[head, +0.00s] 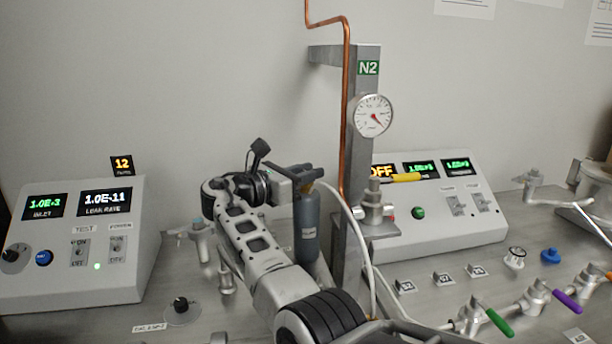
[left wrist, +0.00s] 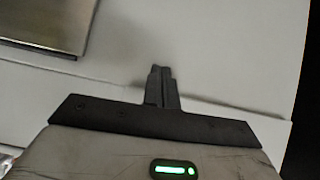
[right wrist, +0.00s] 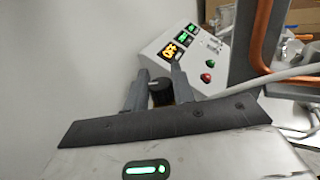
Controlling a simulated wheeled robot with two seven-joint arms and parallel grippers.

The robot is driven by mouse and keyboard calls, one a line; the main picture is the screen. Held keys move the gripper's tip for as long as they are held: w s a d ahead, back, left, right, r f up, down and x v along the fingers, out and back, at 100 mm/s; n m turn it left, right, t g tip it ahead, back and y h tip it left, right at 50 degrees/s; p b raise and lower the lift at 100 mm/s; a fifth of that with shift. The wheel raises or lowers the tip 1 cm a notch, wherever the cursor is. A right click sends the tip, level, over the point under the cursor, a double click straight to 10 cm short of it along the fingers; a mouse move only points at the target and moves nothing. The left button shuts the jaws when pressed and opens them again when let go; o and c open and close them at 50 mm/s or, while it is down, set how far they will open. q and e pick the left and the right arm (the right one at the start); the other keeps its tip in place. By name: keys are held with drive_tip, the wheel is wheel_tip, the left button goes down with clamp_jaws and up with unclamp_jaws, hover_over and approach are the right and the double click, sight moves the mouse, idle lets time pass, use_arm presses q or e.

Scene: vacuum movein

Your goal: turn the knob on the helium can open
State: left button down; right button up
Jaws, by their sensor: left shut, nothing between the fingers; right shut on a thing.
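The helium can (head: 307,230) is a slim grey cylinder with a small label, standing upright left of the metal post in the head view. My right gripper (head: 306,172) is at its top, with the arm coming up from the bottom middle. In the right wrist view the black knob (right wrist: 160,90) sits between the two fingers of my right gripper (right wrist: 158,84), which is shut on it. The fingers hide part of the knob. My left gripper (left wrist: 161,84) is shut and empty in its wrist view, pointing at plain pale surfaces. It does not show in the head view.
The metal post (head: 360,160) with a copper pipe and gauge (head: 372,115) stands just right of the can. A leak-rate console (head: 75,245) is at left, another console (head: 440,205) at right. Valves with coloured handles (head: 500,322) line the front right. A white hose hangs beside the can.

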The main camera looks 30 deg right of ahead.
drive_tip(key=shift+f, duration=0.1)
drive_tip(key=o, duration=0.9)
use_arm(q)
drive_tip(key=b, duration=0.1)
drive_tip(key=f+b, duration=0.1)
drive_tip(key=b, duration=0.1)
drive_tip(key=shift+w+d+f, duration=0.1)
drive_tip(key=shift+d+f, duration=0.1)
drive_tip(key=shift+d, duration=0.05)
use_arm(e)
drive_tip(key=v, duration=1.5)
drive_tip(key=shift+a, duration=0.4)
use_arm(q)
drive_tip(key=shift+r, duration=0.15)
use_arm(e)
drive_tip(key=shift+o, duration=0.3)
